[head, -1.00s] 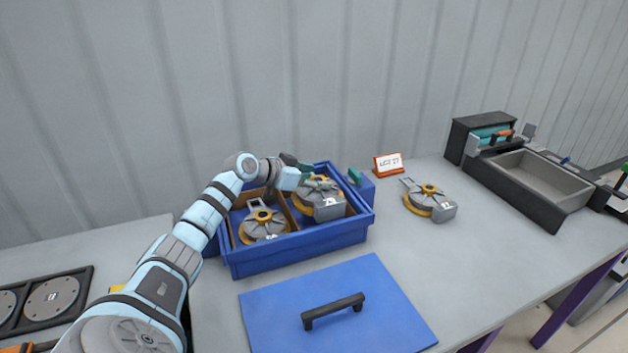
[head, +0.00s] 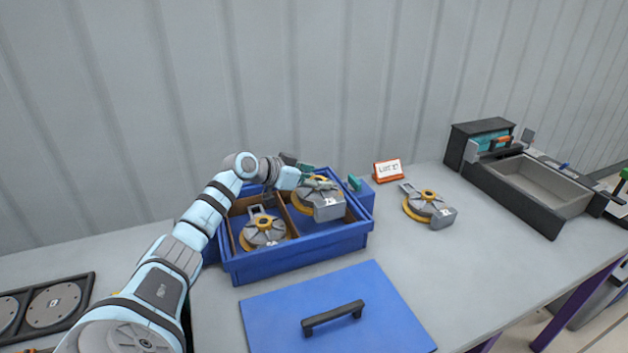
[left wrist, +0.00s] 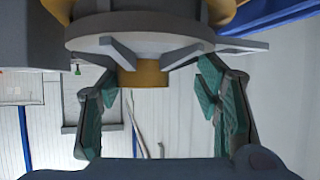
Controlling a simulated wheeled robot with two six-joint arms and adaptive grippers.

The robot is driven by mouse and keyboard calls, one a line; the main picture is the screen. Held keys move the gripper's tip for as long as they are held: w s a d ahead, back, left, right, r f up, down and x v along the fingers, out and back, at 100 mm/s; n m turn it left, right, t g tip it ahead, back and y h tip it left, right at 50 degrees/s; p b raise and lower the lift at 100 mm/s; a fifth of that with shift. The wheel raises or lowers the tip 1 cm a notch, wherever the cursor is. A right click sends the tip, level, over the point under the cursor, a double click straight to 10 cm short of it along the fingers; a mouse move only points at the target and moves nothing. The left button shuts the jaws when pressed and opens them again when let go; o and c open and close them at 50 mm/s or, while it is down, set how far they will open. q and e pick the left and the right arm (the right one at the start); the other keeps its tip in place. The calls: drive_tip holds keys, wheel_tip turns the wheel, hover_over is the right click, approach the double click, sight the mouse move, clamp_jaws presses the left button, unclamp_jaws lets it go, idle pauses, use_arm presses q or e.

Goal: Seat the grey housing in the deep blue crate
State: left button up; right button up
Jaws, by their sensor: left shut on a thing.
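The grey housing (head: 328,205), a round grey body with a yellow ring and a block at one side, is over the right compartment of the deep blue crate (head: 300,258). My left gripper (head: 303,180) is shut on it from the back left. Blue crate floor shows in front of it, and it looks slightly raised; its underside contact is hidden. In the left wrist view the housing (left wrist: 140,45) fills the top, with my left gripper's fingers (left wrist: 160,100) on either side below its yellow hub. My right gripper is out of view.
A similar housing (head: 264,232) lies in the crate's left compartment, beyond a divider. Another housing (head: 430,207) lies on the table at right. A blue lid (head: 290,310) with a black handle lies in front. A lot sign (head: 387,170) and a grey-tray machine (head: 535,180) stand farther right.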

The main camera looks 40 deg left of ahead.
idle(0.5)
use_arm(q)
drive_tip(key=shift+f, duration=0.2)
drive_tip(key=shift+f+b, duration=3.05)
drive_tip(key=shift+f, duration=0.45)
idle(0.8)
drive_tip(key=o, duration=1.7)
drive_tip(key=shift+c, duration=0.2)
